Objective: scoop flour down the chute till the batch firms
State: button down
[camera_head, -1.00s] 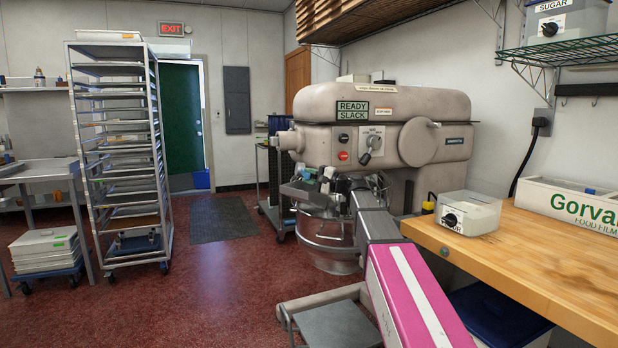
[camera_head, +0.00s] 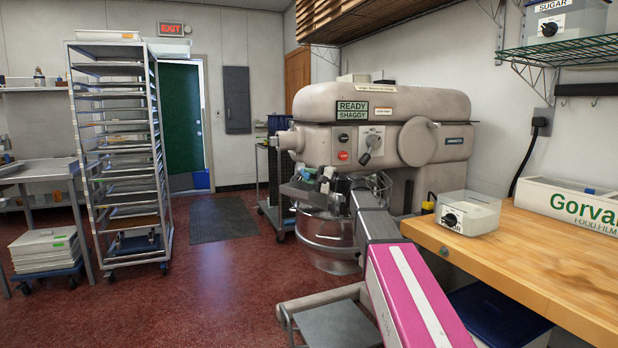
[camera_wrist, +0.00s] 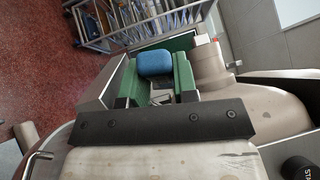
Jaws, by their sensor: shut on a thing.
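The mixer (camera_head: 385,110) stands against the wall, and its display reads READY, SHAGGY (camera_head: 352,111). Its steel bowl (camera_head: 330,246) sits below the head. My gripper (camera_head: 325,182) is at the front of the mixer, above the bowl. In the wrist view my gripper (camera_wrist: 158,88) shows green fingers shut on a blue piece (camera_wrist: 155,62), which looks like a scoop handle. I cannot make out the scoop's end, any flour in it, or the chute's mouth. A clear bin (camera_head: 468,212) with a black dial and a partly hidden label ending in UR stands on the wooden bench.
The wooden bench (camera_head: 530,250) fills the right side, with a white Gorval box (camera_head: 575,207) on it. A SUGAR bin (camera_head: 566,20) is on the wire shelf above. A tall tray rack (camera_head: 120,150) stands at left.

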jog(key=shift+r, duration=0.1)
jog(key=n+h, duration=0.1)
jog(key=r+n+g+h, duration=0.1)
jog(key=shift+r+h, duration=0.25)
jog(key=shift+h, duration=0.15)
jog(key=shift+r+n+h, duration=0.25)
jog(key=shift+n+h, duration=0.15)
jog(key=shift+h, duration=0.3)
jog(key=h, duration=0.1)
jog(key=r+n+h, duration=0.1)
jog(key=shift+r+g+h, duration=0.25)
jog(key=shift+g+h, duration=0.05)
jog(key=shift+h, duration=0.1)
jog(key=shift+r+n+h, duration=0.3)
jog(key=shift+n+h, duration=0.1)
jog(key=shift+h, duration=0.5)
